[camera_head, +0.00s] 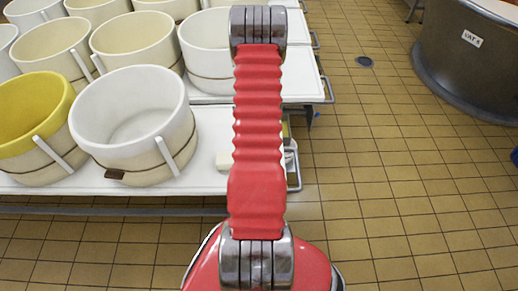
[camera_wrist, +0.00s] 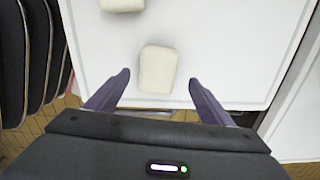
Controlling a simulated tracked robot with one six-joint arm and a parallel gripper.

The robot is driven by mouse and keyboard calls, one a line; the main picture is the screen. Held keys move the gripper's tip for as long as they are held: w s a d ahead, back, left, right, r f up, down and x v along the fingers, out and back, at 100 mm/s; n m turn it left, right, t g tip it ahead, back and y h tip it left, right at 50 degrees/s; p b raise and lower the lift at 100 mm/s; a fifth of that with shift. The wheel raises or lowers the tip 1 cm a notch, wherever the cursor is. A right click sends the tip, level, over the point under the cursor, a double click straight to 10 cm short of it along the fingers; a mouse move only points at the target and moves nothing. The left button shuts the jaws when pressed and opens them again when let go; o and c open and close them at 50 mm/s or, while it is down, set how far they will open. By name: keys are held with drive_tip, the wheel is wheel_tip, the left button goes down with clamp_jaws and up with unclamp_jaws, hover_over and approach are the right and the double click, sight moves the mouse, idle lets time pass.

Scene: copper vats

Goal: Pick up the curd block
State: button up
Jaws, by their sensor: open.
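In the wrist view a white, rounded curd block (camera_wrist: 158,69) lies on a white tray (camera_wrist: 225,50) near its front edge. My gripper (camera_wrist: 160,78) is open, with one dark finger on each side of this block and a gap to it on both sides. No contact shows, and I cannot tell the height of the fingers above the tray. A second white block (camera_wrist: 122,4) is cut off by the top edge of the wrist view.
Large white tubs (camera_head: 133,115) and a yellow-lined tub (camera_head: 30,120) crowd the white table (camera_head: 205,185) to the left. A dark vat (camera_head: 470,55) stands at the upper right. Tiled floor (camera_head: 390,170) on the right is clear, with a drain (camera_head: 364,61).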

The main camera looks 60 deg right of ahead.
drive_tip(key=shift+a+f, duration=0.15)
drive_tip(key=shift+f, duration=2.45)
drive_tip(key=shift+c, duration=0.5)
drive_tip(key=c, duration=1.3)
drive_tip(key=shift+r, duration=0.1)
wheel_tip(320, 180, up, 10)
drive_tip(key=shift+f, duration=0.1)
drive_tip(key=shift+s, duration=0.1)
